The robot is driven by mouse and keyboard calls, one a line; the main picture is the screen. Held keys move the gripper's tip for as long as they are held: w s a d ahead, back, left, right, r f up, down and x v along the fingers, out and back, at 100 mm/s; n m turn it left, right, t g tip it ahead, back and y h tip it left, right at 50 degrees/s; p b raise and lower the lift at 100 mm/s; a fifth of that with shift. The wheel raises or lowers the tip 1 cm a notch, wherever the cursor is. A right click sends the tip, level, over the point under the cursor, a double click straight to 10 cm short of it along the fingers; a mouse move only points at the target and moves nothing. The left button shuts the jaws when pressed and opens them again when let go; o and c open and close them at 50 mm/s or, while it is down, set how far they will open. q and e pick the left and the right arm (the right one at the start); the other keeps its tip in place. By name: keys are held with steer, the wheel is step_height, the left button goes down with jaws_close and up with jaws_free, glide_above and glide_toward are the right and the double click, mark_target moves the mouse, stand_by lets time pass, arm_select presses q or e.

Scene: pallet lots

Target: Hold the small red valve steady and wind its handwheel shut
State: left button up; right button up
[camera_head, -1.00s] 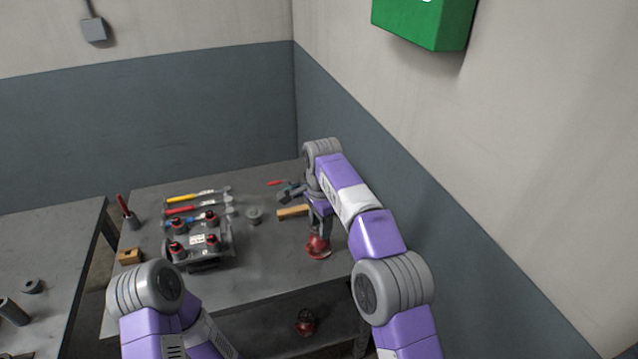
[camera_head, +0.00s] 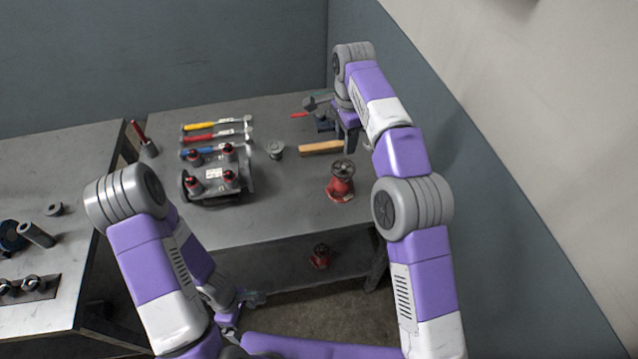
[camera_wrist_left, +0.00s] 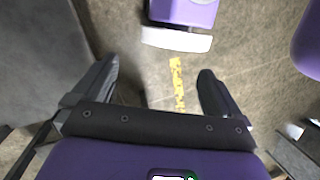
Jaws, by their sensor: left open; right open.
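A red valve (camera_head: 341,189) stands upright on the workbench near its right front edge. Its dark handwheel (camera_head: 343,168) faces up. Another red valve (camera_head: 320,257) is on the shelf below; I cannot tell how their real sizes compare. My right gripper (camera_head: 354,143) is open, behind and above the bench valve and apart from it; my arm partly hides it. My left gripper (camera_head: 243,311) hangs low in front of the bench, away from both valves. In the left wrist view its two fingers (camera_wrist_left: 160,88) are wide apart with only floor between them.
A grey fixture (camera_head: 216,186) with several red-topped posts stands on the bench (camera_head: 275,220). Behind it lie hammers (camera_head: 215,137). A wooden handle (camera_head: 320,148) and a grey round part (camera_head: 275,150) lie near the right gripper. A second table (camera_head: 75,230) is at left.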

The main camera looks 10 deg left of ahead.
mark_target(331, 185)
arm_select(q)
steer(key=w+d+r+n+t+h, duration=0.2)
steer(key=w+d+r+t+h, duration=0.1)
steer(key=w+r, duration=0.3)
steer(key=w+d+r+n+t+h, duration=0.3)
steer(key=w+r+h, duration=0.1)
steer(key=w+r, duration=0.3)
steer(key=w+d+r+n+t+h, duration=0.3)
steer(key=w+d+r+h, duration=0.1)
steer(key=w+r, duration=0.3)
steer(key=shift+w+d+r, duration=0.1)
steer(key=shift+w+r, duration=0.1)
steer(key=shift+w, duration=0.3)
steer(key=w+d+f+m, duration=0.1)
steer(key=w+d, duration=0.1)
steer(key=w, duration=0.2)
steer(key=w+d, duration=0.2)
steer(key=w, duration=0.2)
steer(key=w+d+f+m+g+y, duration=0.1)
steer(key=w+d, duration=0.1)
steer(key=w, duration=0.3)
steer(key=shift+d+f+m, duration=0.3)
steer(key=shift+f, duration=0.05)
steer(key=shift+w+d+f, duration=0.15)
steer(key=shift+w+d, duration=0.3)
steer(key=shift+d, duration=0.05)
steer(key=x, duration=0.6)
steer(key=shift+w+d+f, duration=0.15)
steer(key=shift+d+f, duration=0.05)
steer(key=shift+d, duration=0.1)
